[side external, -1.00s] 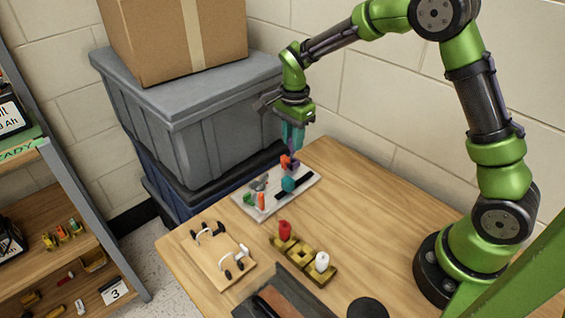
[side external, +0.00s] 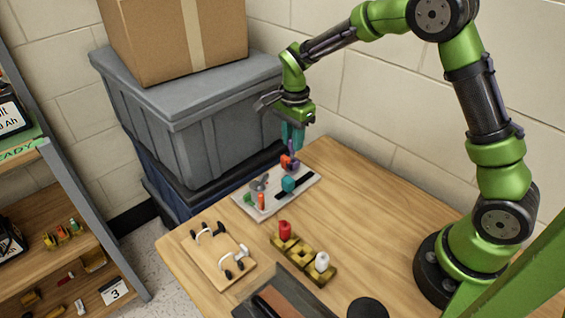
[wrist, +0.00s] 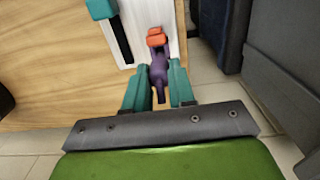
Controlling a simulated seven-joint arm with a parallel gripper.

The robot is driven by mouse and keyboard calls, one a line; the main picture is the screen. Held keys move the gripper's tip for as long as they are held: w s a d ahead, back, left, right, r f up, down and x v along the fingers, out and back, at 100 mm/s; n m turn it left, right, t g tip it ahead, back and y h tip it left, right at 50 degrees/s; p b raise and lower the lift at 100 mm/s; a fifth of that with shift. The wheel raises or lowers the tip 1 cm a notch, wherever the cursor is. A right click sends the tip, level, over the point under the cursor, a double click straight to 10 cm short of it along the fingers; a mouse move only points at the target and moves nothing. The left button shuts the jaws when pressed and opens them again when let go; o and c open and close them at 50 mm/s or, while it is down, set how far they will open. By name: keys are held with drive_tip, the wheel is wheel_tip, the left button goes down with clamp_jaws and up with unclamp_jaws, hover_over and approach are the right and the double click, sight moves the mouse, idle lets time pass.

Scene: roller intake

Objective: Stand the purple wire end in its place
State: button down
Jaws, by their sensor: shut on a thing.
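The purple wire end (side external: 295,160) is at the far end of the white tray (side external: 262,213), beside an orange-red piece (side external: 286,162). In the wrist view the purple wire end (wrist: 159,76) lies between the teal fingers of my gripper (wrist: 159,72), with the orange-red piece (wrist: 157,37) at its far end. In the side view my gripper (side external: 292,149) points down and is shut on the purple wire end. I cannot tell whether it is clear of the tray. A yellow holder (side external: 302,255) carries a red piece (side external: 284,230) and a white piece (side external: 322,262), with space between them.
The tray also bears a teal piece (side external: 288,184), a black strip (side external: 307,184), a grey piece (side external: 259,182) and an orange piece (side external: 261,202). A wooden board with cables (side external: 212,266) lies at left. Grey bins (side external: 200,125) stand behind the table.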

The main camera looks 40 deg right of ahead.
drive_tip(key=shift+f, duration=1.1)
drive_tip(key=c, duration=1.3)
unclamp_jaws()
drive_tip(key=shift+r, duration=1.5)
drive_tip(key=o, duration=0.6)
